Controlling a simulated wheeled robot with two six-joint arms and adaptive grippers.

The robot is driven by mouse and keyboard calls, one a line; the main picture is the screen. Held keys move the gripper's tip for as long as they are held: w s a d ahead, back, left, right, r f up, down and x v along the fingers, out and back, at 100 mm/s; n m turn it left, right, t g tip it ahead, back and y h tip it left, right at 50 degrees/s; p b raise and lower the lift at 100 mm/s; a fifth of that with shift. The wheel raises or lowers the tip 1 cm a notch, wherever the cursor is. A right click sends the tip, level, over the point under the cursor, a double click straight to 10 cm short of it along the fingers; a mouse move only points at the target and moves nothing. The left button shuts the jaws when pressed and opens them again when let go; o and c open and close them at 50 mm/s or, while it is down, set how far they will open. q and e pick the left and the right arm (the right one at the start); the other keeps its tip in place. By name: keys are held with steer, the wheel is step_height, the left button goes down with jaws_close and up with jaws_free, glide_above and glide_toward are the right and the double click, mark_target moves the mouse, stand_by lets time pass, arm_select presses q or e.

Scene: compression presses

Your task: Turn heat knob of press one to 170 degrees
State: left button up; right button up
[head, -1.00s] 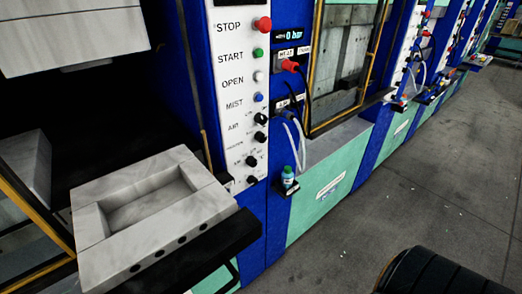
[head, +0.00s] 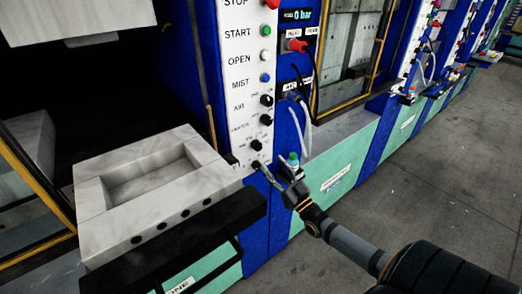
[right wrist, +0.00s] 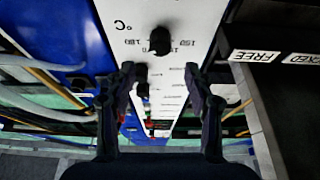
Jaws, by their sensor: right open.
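Press one's white control panel (head: 241,60) is on the left in the head view, with a column of buttons and black knobs. A black knob (right wrist: 160,40) with a °C mark and a degree scale including 180, 160 and 150 is close in the right wrist view, which shows the panel upside down. Its pointer direction is too dark to read. My right gripper (right wrist: 160,74) is open, its two fingers apart with nothing between them, pointing at the panel. In the head view my right gripper (head: 266,172) is beside the lowest knob (head: 256,164). My left gripper is not in view.
A grey mould block (head: 150,190) juts out left of the panel. Grey hoses (head: 303,112) hang nearby. FREE and LOCKED labels (right wrist: 255,55) show beside the panel. The floor at right is clear.

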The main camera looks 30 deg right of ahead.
mark_target(260, 148)
steer(key=x, duration=0.8)
steer(key=shift+w+f, duration=0.1)
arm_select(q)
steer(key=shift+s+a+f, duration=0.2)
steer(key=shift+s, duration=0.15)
arm_select(e)
steer(key=shift+c, duration=0.2)
jaws_close()
